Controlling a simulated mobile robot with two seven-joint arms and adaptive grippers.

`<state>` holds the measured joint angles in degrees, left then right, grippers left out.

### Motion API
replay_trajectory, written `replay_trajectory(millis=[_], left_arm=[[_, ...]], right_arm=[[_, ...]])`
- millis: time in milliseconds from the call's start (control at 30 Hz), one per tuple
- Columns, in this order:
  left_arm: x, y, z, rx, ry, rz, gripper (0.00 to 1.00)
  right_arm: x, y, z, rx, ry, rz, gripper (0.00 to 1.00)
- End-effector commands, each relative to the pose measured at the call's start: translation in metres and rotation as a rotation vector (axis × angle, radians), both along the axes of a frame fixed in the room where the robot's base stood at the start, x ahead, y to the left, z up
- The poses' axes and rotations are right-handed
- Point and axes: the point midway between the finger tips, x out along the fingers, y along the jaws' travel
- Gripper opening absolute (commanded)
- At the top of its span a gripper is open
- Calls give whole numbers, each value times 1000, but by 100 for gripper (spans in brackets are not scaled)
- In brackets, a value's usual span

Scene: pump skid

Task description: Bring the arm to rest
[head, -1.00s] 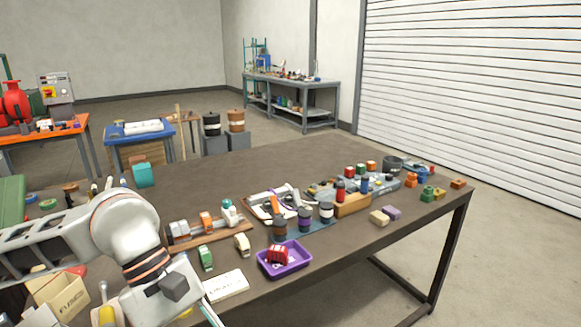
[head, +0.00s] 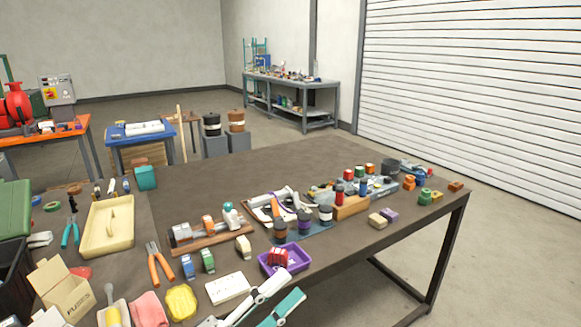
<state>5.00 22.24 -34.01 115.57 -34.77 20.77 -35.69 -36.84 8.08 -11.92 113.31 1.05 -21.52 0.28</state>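The task names only the arm. The rest of the left arm is below the picture.
The dark table (head: 330,155) has a clear far half. Near the left gripper lie a white card (head: 227,288), a yellow sponge (head: 181,302) and orange-handled pliers (head: 159,265). A cream tray (head: 122,212) and an open box (head: 62,288) stand at left.

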Motion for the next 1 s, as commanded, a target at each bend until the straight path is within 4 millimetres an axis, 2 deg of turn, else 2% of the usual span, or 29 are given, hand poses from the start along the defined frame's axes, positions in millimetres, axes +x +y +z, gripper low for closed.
replay_trajectory(millis=[100,167,233,300,367,400,500,600,700,800,1000], left_arm=[[17,37,-63,-131,341,117,37],[20,57,-101,-197,510,179,37],[14,82,-149,-278,707,254,37],[0,105,-196,-353,888,329,37],[-17,123,-235,-416,1032,392,37],[-31,135,-259,-455,1118,434,37],[-67,158,-309,-542,1306,528,37],[-101,174,-344,-608,1440,602,37],[-124,183,-365,-649,1522,650,37],[-135,187,-374,-671,1560,673,37],[-138,188,-376,-674,1567,678,37]], right_arm=[[2,1,6,4,-6,-2,40],[3,1,8,5,-8,-2,40],[3,1,10,8,-9,-2,40],[3,2,11,9,-10,-3,40],[3,2,12,11,-9,-2,40],[3,2,12,11,-9,-3,40],[2,3,13,14,-7,-3,40],[1,3,12,14,-4,-3,40],[-1,3,10,14,1,-3,40],[-2,3,9,13,5,-3,40],[-3,3,8,14,7,-3,40]])
